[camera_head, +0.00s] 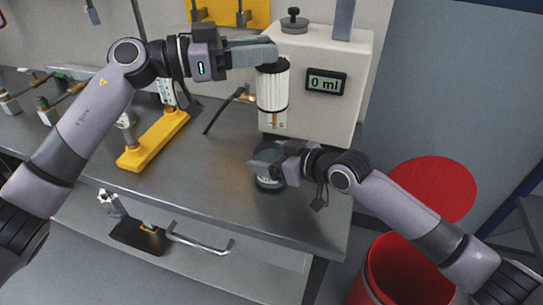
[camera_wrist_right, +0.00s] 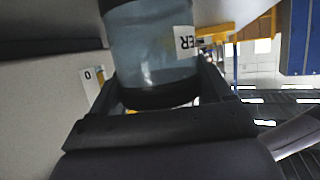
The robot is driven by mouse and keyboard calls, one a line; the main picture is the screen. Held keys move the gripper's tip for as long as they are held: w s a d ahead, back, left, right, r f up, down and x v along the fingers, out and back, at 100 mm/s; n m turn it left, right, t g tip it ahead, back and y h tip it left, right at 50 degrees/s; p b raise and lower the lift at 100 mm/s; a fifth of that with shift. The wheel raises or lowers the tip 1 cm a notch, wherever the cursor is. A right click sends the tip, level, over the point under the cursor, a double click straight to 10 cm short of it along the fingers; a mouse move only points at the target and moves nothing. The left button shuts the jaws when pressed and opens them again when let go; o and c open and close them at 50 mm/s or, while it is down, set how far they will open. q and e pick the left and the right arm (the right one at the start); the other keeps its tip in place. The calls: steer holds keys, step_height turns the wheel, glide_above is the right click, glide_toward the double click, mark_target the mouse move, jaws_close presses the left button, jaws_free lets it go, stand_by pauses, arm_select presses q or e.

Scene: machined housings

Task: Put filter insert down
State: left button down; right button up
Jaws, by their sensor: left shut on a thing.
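The filter insert (camera_head: 272,88), a white pleated cylinder with dark end caps, hangs upright in the head view. My left gripper (camera_head: 268,52) is shut on its top end. Below the insert, in front of the white box, a white and brass part shows. My right gripper (camera_head: 270,163) is lower, at a clear bluish bowl with a dark base (camera_head: 269,181). In the right wrist view the bowl (camera_wrist_right: 155,55) fills the space between my right fingers (camera_wrist_right: 158,85), which lie against both sides. A white label ending in "ER" is on it. I cannot tell whether the bowl touches the bench.
A white box (camera_head: 335,75) with a "0 ml" display stands behind the insert. A yellow stand (camera_head: 150,145) is on the grey bench (camera_head: 215,165) at left. A red bin (camera_head: 400,275) stands off the bench's right end. The bench between stand and bowl is clear.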

mark_target(261, 147)
steer(key=shift+c, duration=1.3)
arm_select(q)
step_height(261, 147, down, 20)
steer(key=n+t+y, duration=0.1)
steer(key=n+t, duration=0.1)
steer(key=t, duration=0.1)
steer(key=shift+s+n+t, duration=0.3)
steer(key=shift+t, duration=0.1)
steer(key=c, duration=1)
jaws_free()
steer(key=shift+f, duration=0.1)
steer(key=v, duration=0.8)
steer(key=r+v, duration=0.1)
steer(key=v, duration=0.3)
